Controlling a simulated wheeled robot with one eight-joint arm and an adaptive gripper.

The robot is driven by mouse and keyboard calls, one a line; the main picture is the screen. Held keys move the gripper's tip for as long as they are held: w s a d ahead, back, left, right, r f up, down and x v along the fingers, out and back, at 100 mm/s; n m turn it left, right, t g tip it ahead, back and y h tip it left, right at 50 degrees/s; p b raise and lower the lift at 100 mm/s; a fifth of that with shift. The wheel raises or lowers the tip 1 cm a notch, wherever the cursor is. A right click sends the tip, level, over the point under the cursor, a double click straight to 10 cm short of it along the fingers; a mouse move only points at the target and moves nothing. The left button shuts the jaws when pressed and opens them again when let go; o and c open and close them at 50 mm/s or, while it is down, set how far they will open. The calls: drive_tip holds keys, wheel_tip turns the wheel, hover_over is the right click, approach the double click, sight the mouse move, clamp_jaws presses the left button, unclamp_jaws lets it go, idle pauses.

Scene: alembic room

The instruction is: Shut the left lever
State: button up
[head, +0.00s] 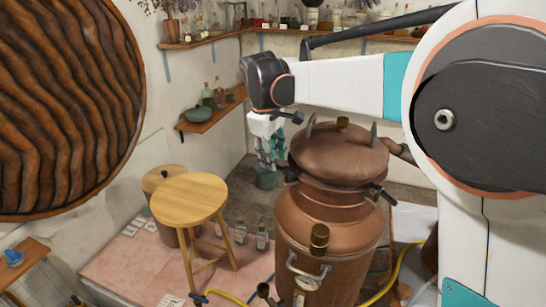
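A large copper still (325,225) with a domed lid (340,152) stands in the middle right of the head view. A dark lever or clamp (289,173) shows at the left side of its neck, partly hard to make out. A similar dark lever (383,195) sticks out at the right side of the neck. My gripper (268,162) hangs pointing down just left of the lid, near the left lever. Whether it touches that lever I cannot tell. Its fingers are small and partly blurred into the background, so their opening is unclear.
A round wooden stool (188,200) stands left of the still, with several small bottles (240,234) beside it. A yellow hose (395,270) runs on the floor. Wall shelves (208,118) hold bottles. A large round wooden object (65,100) fills the upper left.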

drive_tip(key=shift+w+d+f, duration=0.1)
drive_tip(key=shift+d+f, duration=0.05)
drive_tip(key=shift+f, duration=0.8)
clamp_jaws()
drive_tip(key=s+n+b, duration=0.1)
drive_tip(key=n+b, duration=0.1)
drive_tip(key=n, duration=0.2)
drive_tip(key=s+n+y+b, duration=0.1)
drive_tip(key=n, duration=0.3)
drive_tip(key=s+n+y+b, duration=0.1)
drive_tip(key=s+n+b, duration=0.1)
drive_tip(key=n, duration=0.1)
drive_tip(key=shift+s+n+b, duration=0.1)
drive_tip(key=shift+n+b, duration=0.2)
drive_tip(key=shift+n, duration=0.1)
